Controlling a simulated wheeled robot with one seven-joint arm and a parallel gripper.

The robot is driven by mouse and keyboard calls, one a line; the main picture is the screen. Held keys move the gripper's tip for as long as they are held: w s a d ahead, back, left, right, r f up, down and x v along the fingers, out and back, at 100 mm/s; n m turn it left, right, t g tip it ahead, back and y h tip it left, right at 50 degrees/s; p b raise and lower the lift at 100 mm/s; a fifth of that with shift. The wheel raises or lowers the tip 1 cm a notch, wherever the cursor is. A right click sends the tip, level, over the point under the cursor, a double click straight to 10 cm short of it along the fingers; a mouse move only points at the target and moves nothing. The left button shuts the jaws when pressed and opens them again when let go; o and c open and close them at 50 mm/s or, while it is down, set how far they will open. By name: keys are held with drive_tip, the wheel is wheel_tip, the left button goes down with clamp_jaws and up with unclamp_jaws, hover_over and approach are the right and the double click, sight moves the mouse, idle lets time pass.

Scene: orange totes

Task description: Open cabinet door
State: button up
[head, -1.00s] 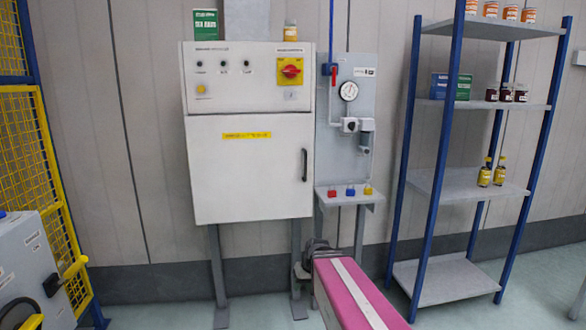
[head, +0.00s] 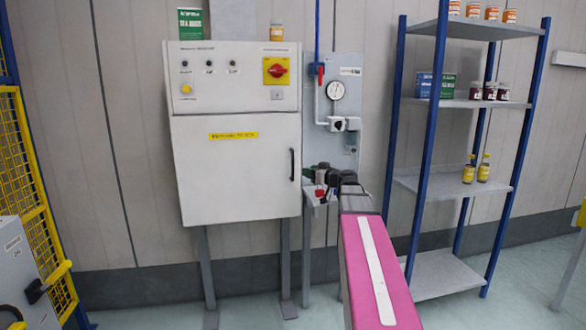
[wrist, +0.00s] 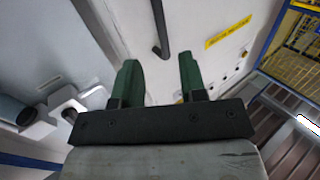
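The white cabinet door (head: 235,175) is shut, with a yellow label on it. Its black vertical handle (head: 292,164) is on the door's right side. My gripper (head: 318,178) is right of and a little below the handle in the head view, in front of the small side shelf. In the wrist view my gripper (wrist: 160,82) has two green fingers set wide apart with nothing between them. The handle (wrist: 160,28) shows beyond the fingertips, roughly in line with the gap and apart from them. The door (wrist: 195,30) fills the area behind it.
A grey panel with a gauge (head: 336,91) stands right of the cabinet, above a small shelf largely hidden by my arm. A blue-post shelf rack (head: 430,135) is further right. A green box (head: 190,24) and a jar (head: 277,31) stand on top. Yellow mesh fencing (head: 38,190) is at left.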

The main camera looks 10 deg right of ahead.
sight(293, 177)
drive_tip(key=x, duration=1)
clamp_jaws()
